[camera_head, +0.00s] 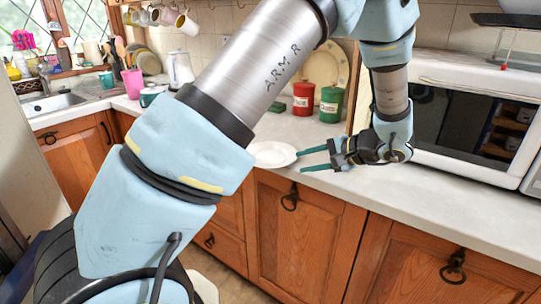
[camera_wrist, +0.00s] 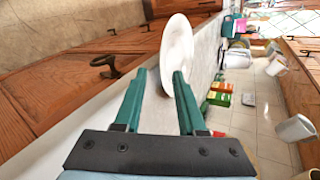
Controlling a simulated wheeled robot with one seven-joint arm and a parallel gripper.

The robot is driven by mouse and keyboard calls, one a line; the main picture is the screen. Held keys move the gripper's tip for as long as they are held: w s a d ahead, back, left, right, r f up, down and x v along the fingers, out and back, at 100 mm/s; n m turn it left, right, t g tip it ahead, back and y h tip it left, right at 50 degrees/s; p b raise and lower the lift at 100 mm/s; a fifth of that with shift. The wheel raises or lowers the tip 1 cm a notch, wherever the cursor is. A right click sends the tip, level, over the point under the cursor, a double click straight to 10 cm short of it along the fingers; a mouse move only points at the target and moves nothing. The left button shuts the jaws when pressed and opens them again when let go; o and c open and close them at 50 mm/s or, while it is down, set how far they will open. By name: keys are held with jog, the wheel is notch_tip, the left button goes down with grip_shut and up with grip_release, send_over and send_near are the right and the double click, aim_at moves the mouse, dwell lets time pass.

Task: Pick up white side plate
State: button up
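The white side plate (camera_head: 273,154) is on the pale counter near its front edge, partly hidden by my arm in the head view. In the wrist view the plate (camera_wrist: 176,58) lies just ahead of the fingertips, its near rim at or between them. My gripper (camera_head: 300,160) is low over the counter, pointing left at the plate's right rim. The two green fingers stand apart in both views, with a gap between them in the wrist view (camera_wrist: 160,75). I cannot tell whether either finger touches the plate.
A red canister (camera_head: 303,98) and a green canister (camera_head: 331,104) stand behind the plate. A white microwave (camera_head: 470,112) is to the right of my gripper. A pink cup (camera_head: 132,83) and the sink (camera_head: 55,104) are at the far left. Wooden cupboards (camera_head: 300,235) with ring handles lie below the counter.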

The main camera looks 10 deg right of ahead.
aim_at(285, 163)
jog(key=p+x, duration=0.1)
jog(key=x, duration=0.1)
jog(key=p+x, duration=0.1)
jog(key=x, duration=0.2)
jog(key=shift+w+a+r+p, duration=0.15)
jog(key=shift+w+a+p, duration=0.1)
jog(key=shift+a+p, duration=0.15)
jog(key=shift+w+a+f, duration=0.15)
jog(key=shift+w+f, duration=0.05)
jog(key=shift+f, duration=0.05)
jog(key=shift+c, duration=0.2)
grip_shut()
dwell(0.8)
